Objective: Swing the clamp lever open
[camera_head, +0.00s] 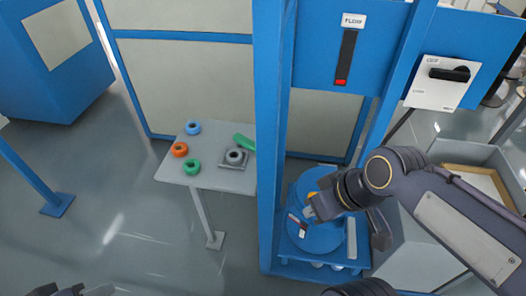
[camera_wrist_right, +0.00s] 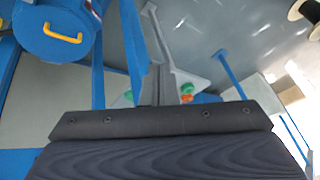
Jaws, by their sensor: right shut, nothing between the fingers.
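The wrist view shows a blue cylinder (camera_wrist_right: 50,22) with a yellow bar handle (camera_wrist_right: 62,38) at upper left; I cannot tell whether this is the clamp lever. My right gripper (camera_head: 311,211) is shut and empty, over the drum close to the handle; contact cannot be told. Its dark body (camera_wrist_right: 160,122) fills the lower wrist view. Dark parts of my left gripper (camera_head: 75,290) show at the bottom left edge.
A blue post (camera_head: 268,130) stands left of my right arm. A grey table (camera_head: 222,178) holds blue, orange and green rings and a grey die block. A panel with a black rotary handle (camera_head: 449,73) is at upper right, above a grey bin (camera_head: 480,160).

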